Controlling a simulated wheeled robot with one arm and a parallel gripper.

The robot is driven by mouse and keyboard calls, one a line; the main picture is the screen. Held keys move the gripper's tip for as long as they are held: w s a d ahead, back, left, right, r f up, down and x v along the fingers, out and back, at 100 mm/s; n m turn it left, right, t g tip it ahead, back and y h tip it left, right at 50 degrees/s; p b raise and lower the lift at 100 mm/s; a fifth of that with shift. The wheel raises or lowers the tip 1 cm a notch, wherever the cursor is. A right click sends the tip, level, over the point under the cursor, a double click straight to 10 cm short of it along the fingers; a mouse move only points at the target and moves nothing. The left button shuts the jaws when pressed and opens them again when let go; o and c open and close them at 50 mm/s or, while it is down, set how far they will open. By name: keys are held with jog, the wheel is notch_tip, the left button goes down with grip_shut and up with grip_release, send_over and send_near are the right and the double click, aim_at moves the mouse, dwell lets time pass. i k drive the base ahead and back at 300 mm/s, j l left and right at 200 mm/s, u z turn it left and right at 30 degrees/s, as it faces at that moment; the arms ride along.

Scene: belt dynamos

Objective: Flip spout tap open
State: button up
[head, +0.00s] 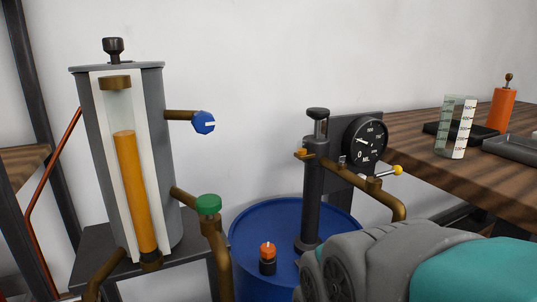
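A dark upright hand pump (312,190) stands on a blue drum, with a curved brass spout (385,199) reaching right and bending down at its end. A small lever with a yellow tip (397,170) sits on top of this spout; it looks like the spout tap. The lever lies nearly level, pointing right along the spout. Grey and teal parts of my arm fill the lower right, below and in front of the spout, and hide what lies behind them. My gripper's fingers do not show.
A round black dial (366,142) marked mL sits behind the spout. A grey tank (160,150) with a blue knob (203,123) and green knob (208,204) stands left. The blue drum (250,225) has an orange-topped cap (267,257). A wooden bench (405,140) at right holds a measuring beaker (456,127).

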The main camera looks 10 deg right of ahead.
aim_at(397, 170)
jog(key=k+l+u, duration=0.1)
jog(key=l, duration=0.3)
jog(key=k+l, duration=0.1)
jog(key=l, duration=0.3)
jog(key=k+l+u, duration=0.15)
jog(key=l, duration=0.6)
jog(key=k+u, duration=0.05)
